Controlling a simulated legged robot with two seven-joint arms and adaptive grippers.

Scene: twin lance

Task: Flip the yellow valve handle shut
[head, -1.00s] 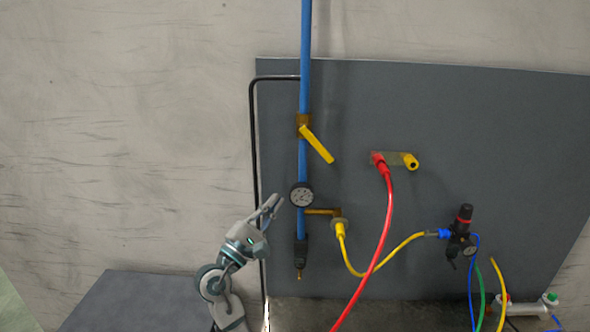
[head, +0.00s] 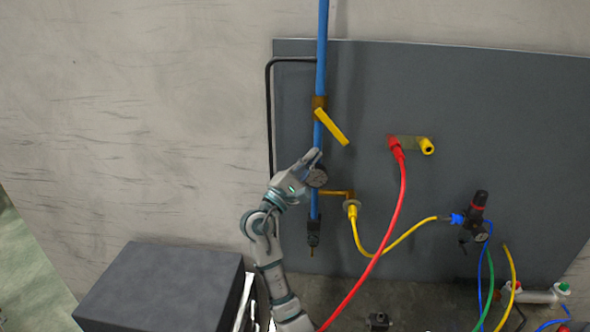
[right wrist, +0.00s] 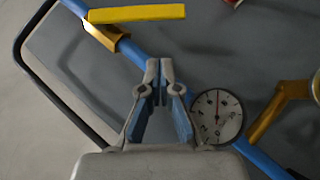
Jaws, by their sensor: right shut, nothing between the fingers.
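The yellow valve handle (head: 331,127) slants down to the right from its brass valve body (head: 319,103) on the blue vertical pipe (head: 322,45). My right gripper (head: 315,156) is shut and empty, just below the handle and in front of the pipe, partly covering the gauge (head: 317,178). In the right wrist view the shut fingertips (right wrist: 160,68) point towards the pipe, with the yellow handle (right wrist: 137,14) beyond them at the top. A gap shows between fingers and handle. My left gripper is not in view.
A red hose (head: 402,200) hangs from a fitting right of the handle. A yellow hose (head: 385,252) runs to a black regulator (head: 476,220). A dark box (head: 165,285) stands at lower left. The grey panel (head: 370,80) around the handle is clear.

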